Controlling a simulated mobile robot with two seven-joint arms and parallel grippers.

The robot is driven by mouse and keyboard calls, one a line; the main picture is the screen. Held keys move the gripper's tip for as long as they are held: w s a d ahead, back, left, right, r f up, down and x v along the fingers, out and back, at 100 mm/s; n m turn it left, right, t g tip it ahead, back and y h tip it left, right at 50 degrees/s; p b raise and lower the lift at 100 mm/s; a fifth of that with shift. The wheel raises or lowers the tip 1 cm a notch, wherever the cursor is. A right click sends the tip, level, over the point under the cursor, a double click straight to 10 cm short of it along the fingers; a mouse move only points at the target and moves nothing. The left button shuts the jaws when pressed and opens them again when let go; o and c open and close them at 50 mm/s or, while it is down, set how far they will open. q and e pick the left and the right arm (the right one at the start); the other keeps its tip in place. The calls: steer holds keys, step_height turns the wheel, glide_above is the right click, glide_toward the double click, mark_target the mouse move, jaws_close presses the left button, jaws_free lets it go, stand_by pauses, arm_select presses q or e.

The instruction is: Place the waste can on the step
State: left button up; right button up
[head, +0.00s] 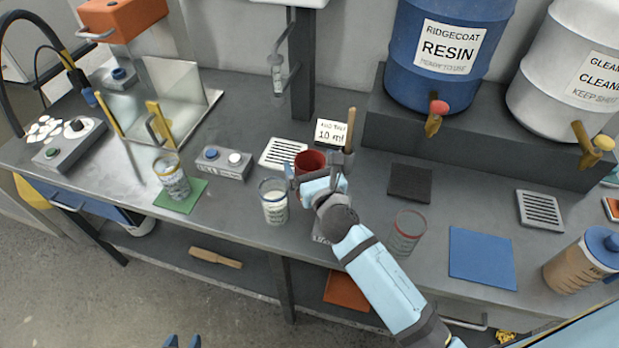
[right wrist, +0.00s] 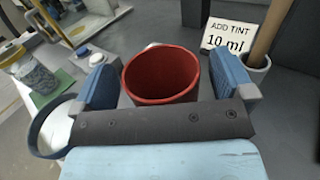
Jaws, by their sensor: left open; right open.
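A red open-topped can (head: 308,160), the likely waste can, stands upright on the grey bench, in front of a white slotted grate. My right gripper (head: 318,184) reaches over the bench to it and hides part of its front. In the right wrist view the red can (right wrist: 162,76) sits between the two blue fingers of my right gripper (right wrist: 165,84), which are open with gaps at the sides. The dark grey step (head: 470,138) runs along the back right and carries two drums. My left gripper (head: 183,341) is open at the bottom edge, partly cut off.
A clear cup (head: 274,203) stands just left of my right gripper; a red-rimmed cup (head: 404,233) stands to its right. A "10 ml" card (head: 331,133) and a holder with a wooden handle (head: 350,130) are behind. Blue resin (head: 430,75) and white cleaner (head: 560,85) drums fill much of the step.

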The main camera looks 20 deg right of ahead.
steer(key=shift+w, duration=0.4)
steer(key=shift+c, duration=0.5)
steer(key=c, duration=1.2)
